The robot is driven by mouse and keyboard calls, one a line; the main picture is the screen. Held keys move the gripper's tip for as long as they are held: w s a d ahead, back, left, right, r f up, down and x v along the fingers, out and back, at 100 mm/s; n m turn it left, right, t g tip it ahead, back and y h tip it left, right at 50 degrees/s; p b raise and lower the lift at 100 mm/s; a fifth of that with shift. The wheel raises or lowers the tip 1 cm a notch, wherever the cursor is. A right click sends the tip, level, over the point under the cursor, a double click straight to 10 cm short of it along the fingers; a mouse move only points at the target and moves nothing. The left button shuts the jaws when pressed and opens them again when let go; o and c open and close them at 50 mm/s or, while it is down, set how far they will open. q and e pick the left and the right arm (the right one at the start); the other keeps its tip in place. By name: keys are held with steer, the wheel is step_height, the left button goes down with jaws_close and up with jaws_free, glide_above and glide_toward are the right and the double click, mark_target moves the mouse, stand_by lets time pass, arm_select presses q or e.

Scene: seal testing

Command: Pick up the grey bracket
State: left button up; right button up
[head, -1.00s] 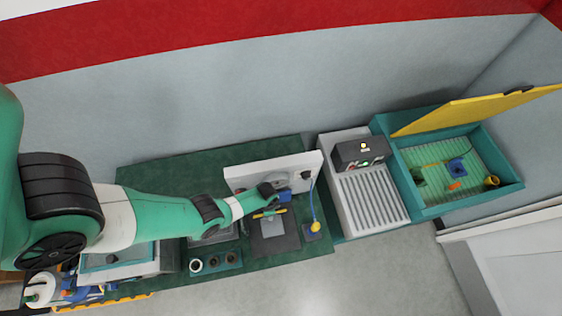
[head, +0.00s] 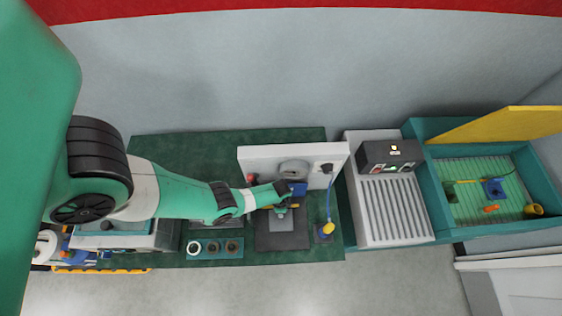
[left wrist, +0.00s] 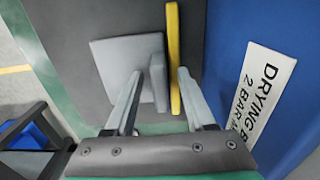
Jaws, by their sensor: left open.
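The grey bracket (left wrist: 122,62) shows in the left wrist view as a flat square plate with an upright plate along its right side. It rests on a dark pad. My left gripper (left wrist: 160,74) is open, with its fingertips on either side of the upright plate and a yellow bar (left wrist: 173,45) beside it. I cannot tell whether the fingers touch either one. In the head view my left gripper (head: 279,207) is over the dark pad (head: 283,240), and it hides most of the bracket. My right gripper is not in view.
A white panel with a gauge (head: 295,166) stands behind the pad. A blue block with a "DRYING" label (left wrist: 265,85) is close right of my left gripper. Rings in a green holder (head: 214,247) lie left, a grey ribbed tray (head: 392,210) and an open teal bin (head: 455,125) right.

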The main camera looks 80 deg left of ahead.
arm_select(q)
steer(key=shift+r, duration=0.1)
jaws_close()
stand_by(1.2)
